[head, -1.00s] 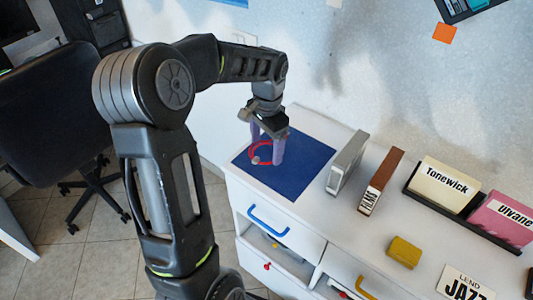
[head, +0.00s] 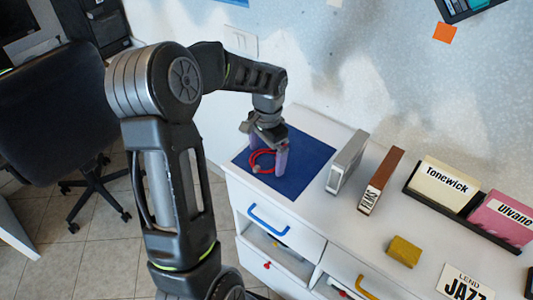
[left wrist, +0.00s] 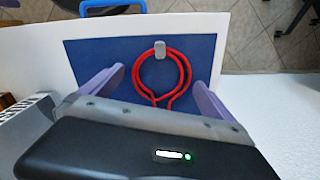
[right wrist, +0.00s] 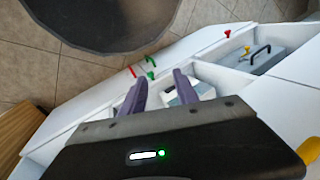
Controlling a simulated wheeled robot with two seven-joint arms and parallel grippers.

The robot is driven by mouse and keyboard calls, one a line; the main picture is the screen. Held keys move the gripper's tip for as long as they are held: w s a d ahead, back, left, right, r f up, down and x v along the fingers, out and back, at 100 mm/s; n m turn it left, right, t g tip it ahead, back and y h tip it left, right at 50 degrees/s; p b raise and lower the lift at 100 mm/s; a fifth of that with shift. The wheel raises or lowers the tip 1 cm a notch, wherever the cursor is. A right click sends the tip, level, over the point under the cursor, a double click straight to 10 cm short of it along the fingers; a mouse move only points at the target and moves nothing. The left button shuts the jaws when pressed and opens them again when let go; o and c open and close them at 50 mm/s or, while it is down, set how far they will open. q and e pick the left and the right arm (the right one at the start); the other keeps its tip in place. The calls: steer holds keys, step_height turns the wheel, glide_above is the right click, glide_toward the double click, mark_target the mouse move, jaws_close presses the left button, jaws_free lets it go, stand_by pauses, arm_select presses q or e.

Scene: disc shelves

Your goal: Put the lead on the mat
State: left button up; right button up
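The lead is a red coiled cable (left wrist: 184,72) with a grey plug (left wrist: 160,49). It lies over the dark blue mat (left wrist: 90,55) in the left wrist view, inside the mat's outline. In the head view the red coil (head: 262,152) shows over the mat (head: 312,160) at the left end of the white cabinet top. My left gripper (head: 267,168) points down over the mat, its fingers apart on either side of the coil. In the left wrist view the gripper (left wrist: 160,80) grips nothing. My right gripper (right wrist: 160,78) is open and empty, away from the mat.
A grey case (head: 346,162) and a brown FILMS case (head: 380,180) stand right of the mat. Beyond are a rack with Tonewick (head: 445,186) and Ulvano (head: 502,218) cases, a yellow block (head: 404,251) and a JAZZ label (head: 464,288). Drawers are below, with a blue handle (head: 268,222).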

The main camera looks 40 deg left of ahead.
mark_target(267, 158)
arm_select(q)
steer(key=shift+r, duration=0.1)
step_height(267, 158, up, 12)
steer(key=shift+w, duration=0.2)
stand_by(0.4)
stand_by(0.6)
